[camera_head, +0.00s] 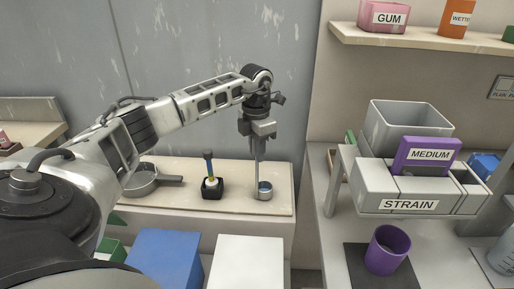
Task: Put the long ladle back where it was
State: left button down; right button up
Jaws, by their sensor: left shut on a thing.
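My left arm reaches in from the left, and my left gripper (262,134) points down above the pale counter (238,202) at the back. It is shut on the long ladle (260,165), whose grey handle hangs upright below the jaws. A small metal cup with a bluish inside (265,191) is at the handle's lower end, at the counter's right part. I cannot tell whether it touches the counter. My right gripper is not in view.
A black holder with a dark-handled tool (211,187) and a metal pan (140,181) stand left of the ladle. At right are a purple cup (388,250), the STRAIN stand (408,205) and a purple MEDIUM block (428,155). Blue (165,260) and white (245,262) boxes are in front.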

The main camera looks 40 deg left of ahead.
pick_arm(q)
jog(key=shift+f, duration=0.15)
jog(key=shift+f, duration=0.1)
jog(key=c, duration=1.2)
grip_release()
notch_tip(320, 180, up, 12)
jog(key=shift+s+r, duration=0.1)
jog(key=shift+r, duration=0.1)
jog(key=shift+f, duration=0.1)
